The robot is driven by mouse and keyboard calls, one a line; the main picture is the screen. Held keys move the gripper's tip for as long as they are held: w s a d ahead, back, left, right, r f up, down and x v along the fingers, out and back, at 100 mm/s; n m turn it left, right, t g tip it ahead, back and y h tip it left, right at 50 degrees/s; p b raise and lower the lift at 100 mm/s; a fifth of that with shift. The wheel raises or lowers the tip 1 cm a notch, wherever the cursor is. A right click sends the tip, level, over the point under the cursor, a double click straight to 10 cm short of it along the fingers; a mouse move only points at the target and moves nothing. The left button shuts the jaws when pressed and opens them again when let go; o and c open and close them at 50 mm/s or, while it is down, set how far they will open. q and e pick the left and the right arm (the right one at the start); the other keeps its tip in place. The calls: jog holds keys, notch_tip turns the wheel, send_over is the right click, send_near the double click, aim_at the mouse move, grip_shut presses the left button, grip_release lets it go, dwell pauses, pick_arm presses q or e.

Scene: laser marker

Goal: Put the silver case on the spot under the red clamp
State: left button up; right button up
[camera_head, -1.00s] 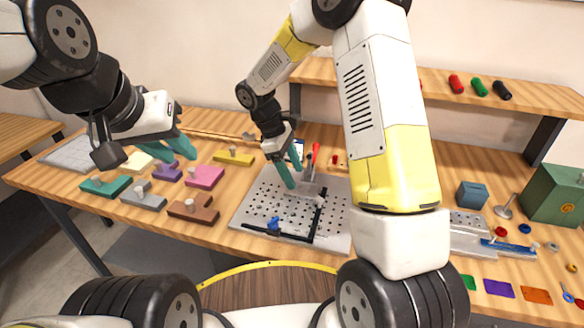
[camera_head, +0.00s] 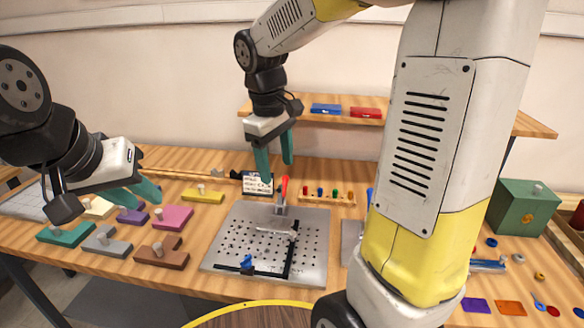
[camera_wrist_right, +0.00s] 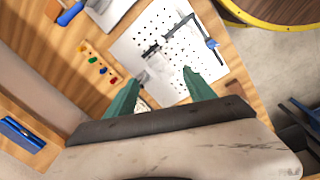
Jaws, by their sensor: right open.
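The silver case appears as a pale flat block (camera_head: 274,226) on the perforated plate (camera_head: 310,250), beside the black corner rails and at the foot of the red-handled clamp (camera_head: 284,188). The clamp's handle stands upright. I cannot tell whether the case sits exactly on the spot. In the right wrist view a pale block (camera_wrist_right: 157,68) lies on the plate between the fingertips. My right gripper (camera_head: 275,160) is open and empty, raised above and behind the plate; it also shows in the right wrist view (camera_wrist_right: 161,77). My left gripper (camera_head: 138,195) hangs over the coloured blocks, apparently open and empty.
Several coloured blocks with knobs, including a pink one (camera_head: 172,218) and a brown one (camera_head: 162,253), lie left of the plate. A small peg rack (camera_head: 328,196) stands behind it. A shelf (camera_head: 372,117) holds blue and red boxes. A green box (camera_head: 520,207) stands at right.

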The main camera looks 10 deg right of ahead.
jog(key=s+d+r+m+t+y, duration=0.1)
jog(key=s+r+m+t, duration=0.1)
jog(key=s, duration=0.4)
jog(key=s+d+r+m+t+y, duration=0.2)
jog(key=s+m+t, duration=0.1)
jog(key=s+m, duration=0.2)
jog(key=shift+s+d+r+m, duration=0.2)
jog(key=shift+s+r+m, duration=0.1)
jog(key=shift+s, duration=0.7)
